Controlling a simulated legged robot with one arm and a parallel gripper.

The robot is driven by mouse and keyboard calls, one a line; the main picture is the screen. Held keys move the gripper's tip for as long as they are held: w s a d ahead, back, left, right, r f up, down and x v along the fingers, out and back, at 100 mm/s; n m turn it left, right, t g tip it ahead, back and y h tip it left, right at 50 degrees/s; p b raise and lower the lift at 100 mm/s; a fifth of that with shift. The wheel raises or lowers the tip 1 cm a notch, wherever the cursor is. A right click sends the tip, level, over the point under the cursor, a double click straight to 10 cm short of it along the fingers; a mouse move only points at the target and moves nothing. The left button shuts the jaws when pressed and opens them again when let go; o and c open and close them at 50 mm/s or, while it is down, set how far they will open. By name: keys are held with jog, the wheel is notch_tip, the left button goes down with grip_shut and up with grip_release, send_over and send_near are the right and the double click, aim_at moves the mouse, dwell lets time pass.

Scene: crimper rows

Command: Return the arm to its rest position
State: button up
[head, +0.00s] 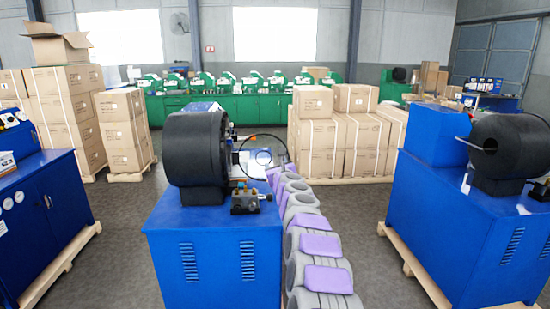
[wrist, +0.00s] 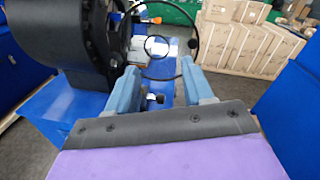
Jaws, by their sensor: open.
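My arm (head: 318,276) shows in the head view as a line of grey links with purple pads. It stretches forward from the bottom edge, just right of the near blue machine. My gripper (wrist: 161,75) is at its far end. In the wrist view its two grey-blue fingers stand apart, with nothing held between them. Part of the blue machine and a cable show beyond the gap. In the head view the fingers are too small to make out clearly.
A blue crimping machine (head: 215,250) with a black round head (head: 195,148) stands close left of my arm. Another blue machine (head: 470,225) stands right, on a wooden pallet. Stacked cartons (head: 345,145) stand ahead. A black cable (wrist: 197,38) loops near my gripper. Grey floor (head: 365,235) is clear to the right.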

jog(key=s+a+r+n+g+y, duration=0.2)
jog(key=s+a+r+n+y, duration=0.25)
jog(key=s+n, duration=0.25)
jog(key=s+a+f+n+g+y, duration=0.15)
jog(key=s+n+g, duration=0.35)
jog(key=s, duration=0.6)
jog(key=s+a+f+n+g, duration=0.1)
jog(key=s+a+n+g, duration=0.15)
jog(key=s+n, duration=0.65)
jog(key=s+d+f+n+g+h, duration=0.3)
jog(key=s+d+f, duration=0.2)
jog(key=s, duration=1.1)
jog(key=s+d+f+n+g+h, duration=0.3)
jog(key=s+d+f, duration=0.3)
jog(key=s, duration=1)
jog(key=s+d+f+n+g+h, duration=0.3)
jog(key=s+d+f, duration=0.3)
jog(key=s+d, duration=0.4)
jog(key=s, duration=0.6)
jog(key=shift+d+f+n, duration=0.2)
jog(key=shift+d+n, duration=0.05)
jog(key=shift+n, duration=0.15)
jog(key=shift+g, duration=0.25)
